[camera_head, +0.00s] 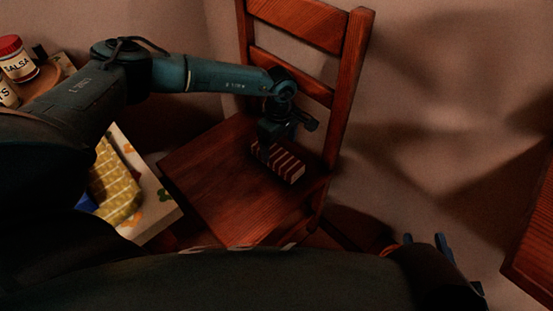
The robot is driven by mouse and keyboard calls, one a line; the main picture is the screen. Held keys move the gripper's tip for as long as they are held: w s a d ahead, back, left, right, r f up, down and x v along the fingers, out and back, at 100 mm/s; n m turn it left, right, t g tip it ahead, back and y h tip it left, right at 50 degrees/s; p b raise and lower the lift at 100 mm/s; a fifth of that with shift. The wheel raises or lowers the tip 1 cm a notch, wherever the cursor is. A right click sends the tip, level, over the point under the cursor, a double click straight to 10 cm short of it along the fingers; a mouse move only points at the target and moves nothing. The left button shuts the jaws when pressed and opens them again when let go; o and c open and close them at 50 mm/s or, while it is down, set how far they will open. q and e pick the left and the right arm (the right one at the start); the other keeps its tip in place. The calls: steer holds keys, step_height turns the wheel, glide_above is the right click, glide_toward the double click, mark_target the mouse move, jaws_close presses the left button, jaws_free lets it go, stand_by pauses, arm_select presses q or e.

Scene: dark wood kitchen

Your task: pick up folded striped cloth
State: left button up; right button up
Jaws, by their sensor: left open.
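The folded striped cloth (287,168), dark red with pale stripes, lies on the seat of a wooden chair (220,190). My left gripper (268,145) reaches in from the left and points down at the cloth's far left end. It is open, and its fingertips are at or just above the cloth; the gripper's own body hides the exact contact. Part of my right gripper (425,240) shows low at the right, away from the chair. Its fingers are mostly hidden, so I cannot tell its opening.
The chair's slatted backrest (300,22) rises behind the cloth, close to my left gripper. At left, a salsa jar (18,62) and a yellow patterned item (117,188) stand near my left arm. A wooden edge (535,240) is at far right. The front of the seat is clear.

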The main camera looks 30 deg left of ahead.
mark_target(276, 153)
arm_select(q)
steer(key=f+b, duration=0.1)
steer(key=f, duration=0.1)
steer(key=a+f, duration=0.1)
steer(key=f, duration=0.1)
steer(key=shift+w+f+b, duration=0.1)
steer(key=shift+f+b, duration=0.1)
steer(key=shift+b, duration=0.2)
steer(key=shift+f, duration=0.5)
arm_select(e)
steer(key=shift+s+a+n+t+y, duration=0.1)
steer(key=shift+a+n+t+y, duration=0.35)
steer(key=shift+t+y, duration=0.25)
arm_select(q)
steer(key=shift+c, duration=0.4)
steer(key=shift+r, duration=0.1)
steer(key=c, duration=1)
